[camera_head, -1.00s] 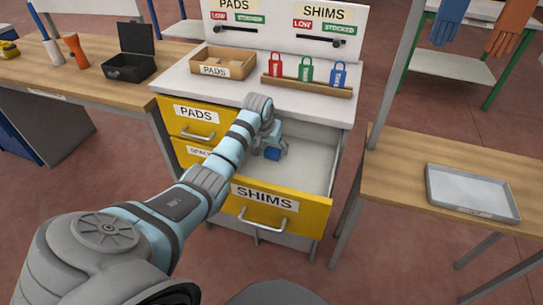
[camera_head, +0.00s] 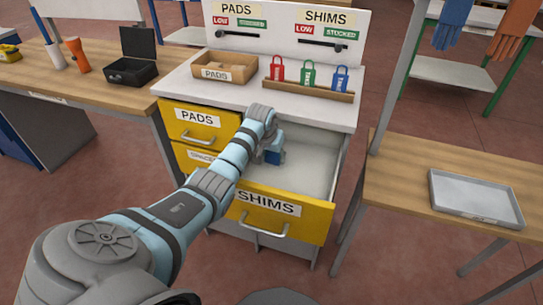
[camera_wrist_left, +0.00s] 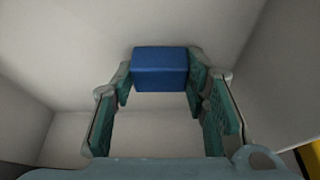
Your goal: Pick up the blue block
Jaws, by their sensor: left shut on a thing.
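The blue block (camera_head: 273,157) is at the tip of my left gripper (camera_head: 270,147), inside the open drawer labelled SHIMS (camera_head: 312,168). In the left wrist view the blue block (camera_wrist_left: 160,69) sits between the two green-padded fingers of my left gripper (camera_wrist_left: 160,88), which are shut on it. The light walls and floor of the drawer surround it. I cannot tell exactly how far the block is from the drawer floor. My right gripper is not in view.
A grey tray (camera_head: 475,198) lies on the wooden table (camera_head: 395,180) at right. A cardboard bin (camera_head: 224,68) and a rack of red, green and blue tags (camera_head: 308,90) stand on the cabinet top. A black open case (camera_head: 132,70) is on the left bench.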

